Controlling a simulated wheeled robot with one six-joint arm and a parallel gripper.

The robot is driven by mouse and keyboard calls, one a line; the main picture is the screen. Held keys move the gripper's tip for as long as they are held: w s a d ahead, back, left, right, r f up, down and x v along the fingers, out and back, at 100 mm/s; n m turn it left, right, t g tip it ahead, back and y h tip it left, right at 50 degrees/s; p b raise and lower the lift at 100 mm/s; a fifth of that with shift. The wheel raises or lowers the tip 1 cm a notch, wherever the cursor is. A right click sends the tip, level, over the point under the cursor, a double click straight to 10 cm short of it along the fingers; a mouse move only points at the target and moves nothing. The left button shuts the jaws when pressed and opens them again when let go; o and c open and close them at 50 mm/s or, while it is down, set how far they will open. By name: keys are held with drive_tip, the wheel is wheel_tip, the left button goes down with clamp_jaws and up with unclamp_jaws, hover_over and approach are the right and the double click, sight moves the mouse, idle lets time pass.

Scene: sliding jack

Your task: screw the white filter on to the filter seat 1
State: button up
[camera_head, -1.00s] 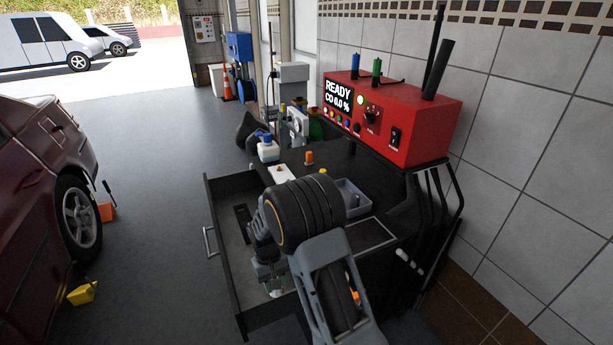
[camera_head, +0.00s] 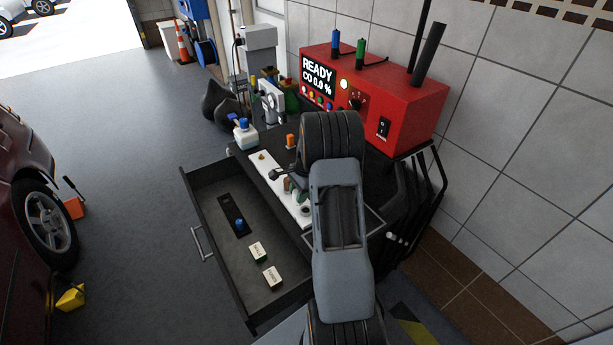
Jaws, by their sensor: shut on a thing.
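My gripper (camera_head: 287,182) is over the white strip on the cart top, partly hidden by my arm. It is shut on a small pale thing (camera_head: 298,197), which looks like the white filter, though it is too small and covered to be sure. The white strip (camera_head: 276,176) runs along the cart top beside the open drawer. A small brass-coloured fitting (camera_head: 262,156) stands at its far end, and a dark round fitting (camera_head: 306,210) shows at its near end. I cannot tell which is filter seat 1, nor whether the held thing touches a seat.
The open drawer (camera_head: 205,200) holds a black strip with a blue knob (camera_head: 240,225) and two white labelled boxes (camera_head: 265,265). A red analyser (camera_head: 385,90) stands behind my arm. A blue-capped bottle (camera_head: 245,135) and an orange piece (camera_head: 291,141) stand near the strip.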

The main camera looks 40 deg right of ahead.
drive_tip(key=d+r+m, duration=0.1)
drive_tip(key=d+r+m+p, duration=0.1)
drive_tip(key=d, duration=0.1)
drive_tip(key=shift+s+m+t, duration=0.2)
drive_tip(key=shift+m+t, duration=0.2)
drive_tip(key=shift+f, duration=0.15)
drive_tip(key=shift+f+b, duration=2.1)
drive_tip(key=shift+f, duration=0.7)
drive_tip(key=shift+f+b, duration=0.6)
drive_tip(key=shift+f, duration=0.35)
